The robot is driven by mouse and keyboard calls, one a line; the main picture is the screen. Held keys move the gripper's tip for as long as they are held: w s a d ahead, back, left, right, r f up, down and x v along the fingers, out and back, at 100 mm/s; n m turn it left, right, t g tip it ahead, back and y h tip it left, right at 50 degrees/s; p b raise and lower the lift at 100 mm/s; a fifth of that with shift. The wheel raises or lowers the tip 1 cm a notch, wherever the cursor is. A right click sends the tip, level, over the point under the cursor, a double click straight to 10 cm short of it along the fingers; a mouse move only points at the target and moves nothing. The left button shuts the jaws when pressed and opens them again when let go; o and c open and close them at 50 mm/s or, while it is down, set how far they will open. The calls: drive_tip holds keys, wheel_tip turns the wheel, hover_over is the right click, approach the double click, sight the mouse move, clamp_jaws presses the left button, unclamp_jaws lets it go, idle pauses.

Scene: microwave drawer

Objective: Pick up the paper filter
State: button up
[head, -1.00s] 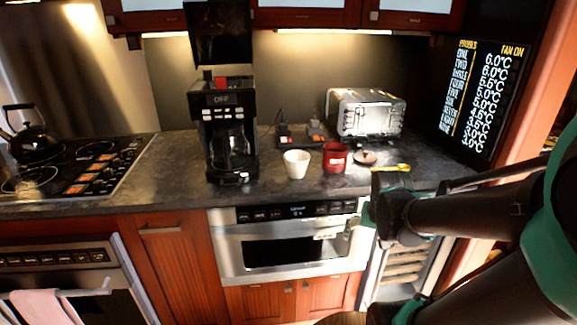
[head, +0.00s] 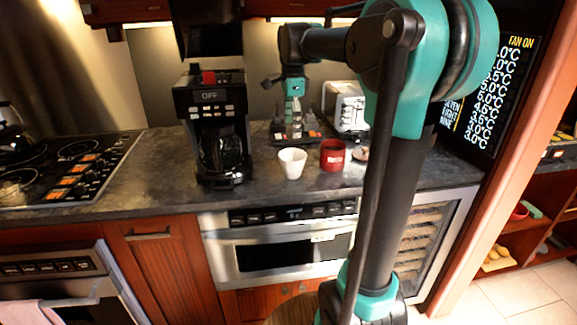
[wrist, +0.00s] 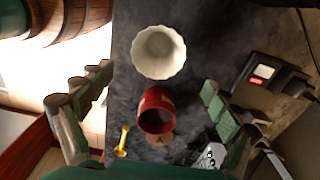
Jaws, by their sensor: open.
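The white fluted paper filter (head: 292,163) stands upright, open side up, on the dark counter, left of a red mug. In the wrist view, the filter (wrist: 158,52) is at upper middle, its hollow inside visible, with the red mug (wrist: 156,110) just below it. My gripper (head: 293,112) points down above the counter near the filter. Its fingers are spread wide on both sides of the wrist view (wrist: 157,82), with nothing between them in its grasp. The filter appears ahead of the fingertips, not touched.
A black coffee maker (head: 212,125) stands left of the filter. A silver toaster (head: 345,106) is behind, partly hidden by my arm. A small yellow item (wrist: 122,141) lies near the mug. The microwave drawer (head: 280,245) is below the counter edge. Counter between coffee maker and filter is clear.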

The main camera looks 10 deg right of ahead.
sight(292, 166)
wheel_tip(292, 166, down, 14)
drive_tip(key=shift+s+f, duration=0.1)
drive_tip(key=shift+f, duration=0.15)
idle(0.4)
drive_tip(key=shift+c, duration=0.2)
drive_tip(key=c, duration=0.7)
